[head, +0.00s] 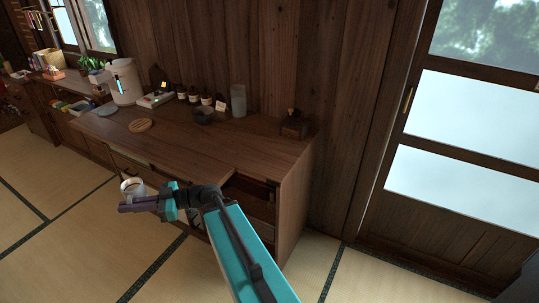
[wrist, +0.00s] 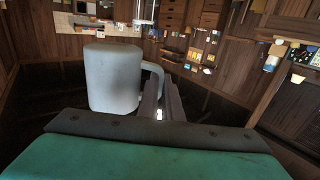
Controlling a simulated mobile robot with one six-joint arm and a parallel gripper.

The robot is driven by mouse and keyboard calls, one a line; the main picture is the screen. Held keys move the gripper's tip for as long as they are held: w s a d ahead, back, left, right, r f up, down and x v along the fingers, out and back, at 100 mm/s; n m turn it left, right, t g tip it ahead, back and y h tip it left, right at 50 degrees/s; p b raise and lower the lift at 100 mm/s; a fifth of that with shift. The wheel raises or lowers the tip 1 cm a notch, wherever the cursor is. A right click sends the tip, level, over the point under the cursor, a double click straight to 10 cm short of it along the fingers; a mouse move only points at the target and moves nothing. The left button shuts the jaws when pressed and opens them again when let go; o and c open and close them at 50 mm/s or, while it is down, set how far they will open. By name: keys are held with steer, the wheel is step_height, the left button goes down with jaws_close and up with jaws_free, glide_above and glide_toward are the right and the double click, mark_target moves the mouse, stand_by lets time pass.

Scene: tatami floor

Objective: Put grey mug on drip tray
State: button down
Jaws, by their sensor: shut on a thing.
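The grey mug (head: 132,187) is in my gripper (head: 138,204), off the front of the wooden counter and over the floor. Its open top shows in the head view. In the wrist view the mug (wrist: 115,80) fills the left of centre, and my gripper (wrist: 160,95) is shut on its handle. A flat grey disc (head: 108,111) lies on the counter's left part, near a white rounded machine (head: 124,88). A low pale tray-like item (head: 155,99) sits right of the machine. I cannot tell for sure which one is the drip tray.
The counter (head: 205,145) also bears a round wooden trivet (head: 140,125), a dark bowl (head: 203,114), several dark bottles, a grey cylinder (head: 238,101) and a dark wooden box (head: 294,125). Its front strip is clear. Tatami floor (head: 60,230) lies open at left.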

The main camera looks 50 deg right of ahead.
stand_by(0.4)
steer(key=s+d+f+m+t+h+b, duration=0.1)
steer(key=s+d+m+t+h+b, duration=0.2)
steer(key=d, duration=1.1)
steer(key=s+d+m+t+h+b, duration=0.1)
steer(key=s+d+h+b, duration=0.2)
steer(key=d, duration=1.1)
steer(key=s+d+f+m+t+h+b, duration=0.1)
steer(key=s+d+m+h+b, duration=0.3)
steer(key=s+d, duration=1.3)
steer(key=shift+s+d+t, duration=0.25)
steer(key=shift+d+t, duration=0.65)
steer(key=shift+d, duration=0.1)
steer(key=shift+w+d+f, duration=0.1)
steer(key=shift+w, duration=0.05)
steer(key=w+d, duration=0.2)
steer(key=w, duration=0.2)
steer(key=w+d+f, duration=0.1)
steer(key=w+d, duration=0.2)
steer(key=w, duration=0.2)
steer(key=w+d, duration=0.3)
steer(key=w, duration=0.1)
steer(key=shift+w+f, duration=0.25)
steer(key=shift+w, duration=0.05)
steer(key=shift+f+p, duration=0.3)
steer(key=shift+f, duration=1.45)
